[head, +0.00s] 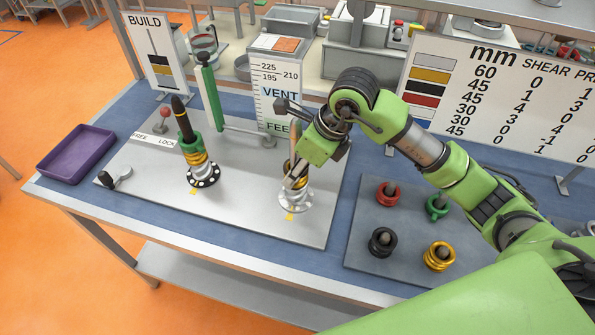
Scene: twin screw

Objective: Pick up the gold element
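A gold ring-like element (440,257) sits on a peg at the front right of the grey plate. My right arm, coming in from the right, reaches past it to the silver-based post (296,202) on the light panel. My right gripper (297,180) points down at that post, its fingers close to it. Some gold (288,166) shows beside the fingers there, mostly hidden by the gripper. I cannot tell whether the fingers are shut on it. My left gripper is out of view.
Red (387,193), green (437,207) and black (382,242) elements share the grey plate (362,219). A green upright handle (210,98) stands behind the posts. An empty-looking purple tray (76,154) is at the left. Sign boards (500,95) line the back.

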